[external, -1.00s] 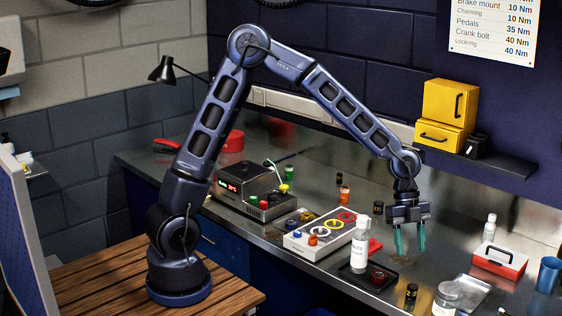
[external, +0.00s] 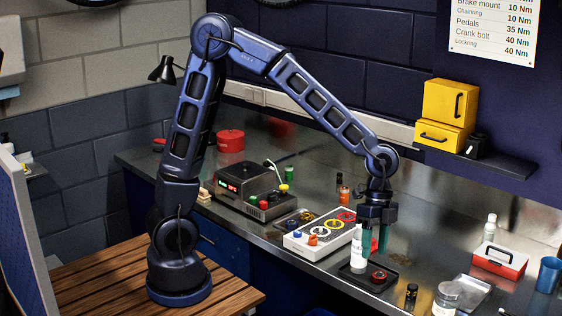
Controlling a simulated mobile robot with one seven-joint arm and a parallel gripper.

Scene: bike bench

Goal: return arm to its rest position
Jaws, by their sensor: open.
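My gripper (external: 375,238) points down over the bench, its two teal fingers parted with nothing seen between them. It hangs just behind and to the right of a white bottle (external: 357,250), and partly overlaps it in the picture. My arm rises from its base on the wooden top at the left, bends high at the elbow, and reaches out to the right over the metal bench (external: 440,245). I cannot tell the exact height of the fingertips above the bench.
A white case with coloured rings (external: 318,236) lies left of my gripper. A black tray (external: 362,281) is in front. A dark box with a red display (external: 243,188), a red pot (external: 230,141), a red-and-white toolbox (external: 499,262), a blue cup (external: 548,275) and yellow boxes (external: 450,103) stand around.

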